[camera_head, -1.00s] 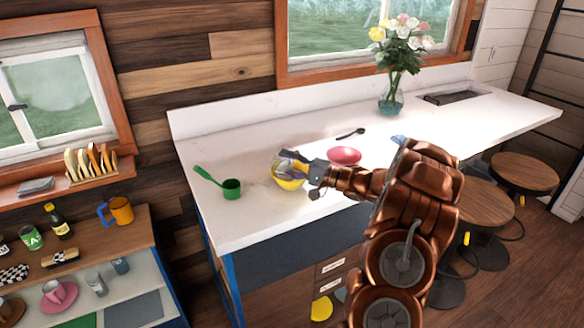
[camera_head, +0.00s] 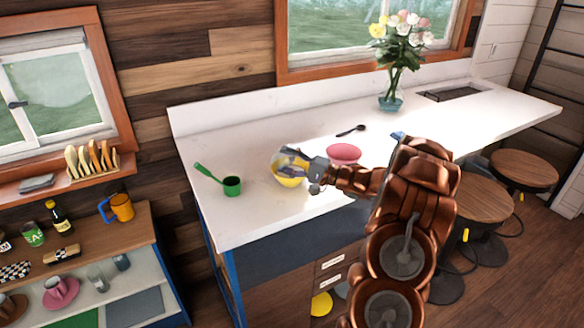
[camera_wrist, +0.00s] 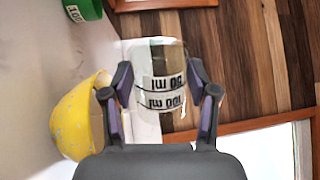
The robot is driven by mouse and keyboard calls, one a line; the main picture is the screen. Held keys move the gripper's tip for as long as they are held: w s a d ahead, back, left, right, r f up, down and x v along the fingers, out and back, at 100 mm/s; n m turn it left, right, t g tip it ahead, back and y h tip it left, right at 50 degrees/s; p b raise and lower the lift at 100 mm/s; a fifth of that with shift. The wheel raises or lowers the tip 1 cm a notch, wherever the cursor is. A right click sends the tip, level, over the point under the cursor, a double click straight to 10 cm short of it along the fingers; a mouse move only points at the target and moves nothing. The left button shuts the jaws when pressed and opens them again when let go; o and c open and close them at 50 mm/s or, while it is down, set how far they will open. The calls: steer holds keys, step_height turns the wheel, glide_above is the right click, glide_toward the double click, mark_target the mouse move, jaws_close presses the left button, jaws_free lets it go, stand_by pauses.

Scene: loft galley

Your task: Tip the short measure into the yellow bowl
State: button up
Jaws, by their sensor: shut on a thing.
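My gripper (camera_head: 294,161) is at the yellow bowl (camera_head: 286,181), covering part of it in the head view. In the wrist view my gripper (camera_wrist: 162,88) is shut on a clear measure (camera_wrist: 158,62) with "50 ml" and "100 ml" bands. The markings read upside down there, and the measure lies steeply tilted relative to the counter. The yellow bowl (camera_wrist: 78,122) is close beside it, lower left. I cannot tell whether anything is in the measure or coming out. The bowl's inside is mostly hidden.
A green long-handled cup (camera_head: 231,186) stands left of the bowl on the white counter (camera_head: 235,225). A pink bowl (camera_head: 343,153) and a dark spoon (camera_head: 352,130) are to the right and behind. A flower vase (camera_head: 390,103) stands farther back.

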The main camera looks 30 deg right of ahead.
steer(key=shift+r+m, duration=0.1)
steer(key=shift+m, duration=0.2)
steer(key=shift+f+n+b, duration=0.25)
steer(key=shift+n+b, duration=0.2)
steer(key=shift+n, duration=0.25)
steer(key=shift+s+a+n+b, duration=0.1)
steer(key=shift+n+b, duration=0.2)
steer(key=shift+b, duration=0.2)
steer(key=shift+r+n+b, duration=0.1)
steer(key=shift+n+b, duration=0.3)
steer(key=shift+b, duration=0.75)
steer(key=shift+s+a+n+b, duration=0.2)
steer(key=shift+a+n+b, duration=0.15)
steer(key=shift+b, duration=0.75)
steer(key=shift+r, duration=0.2)
steer(key=shift+s+a+f+g+b, duration=0.2)
steer(key=shift+g+b, duration=0.1)
steer(key=shift+b, duration=0.6)
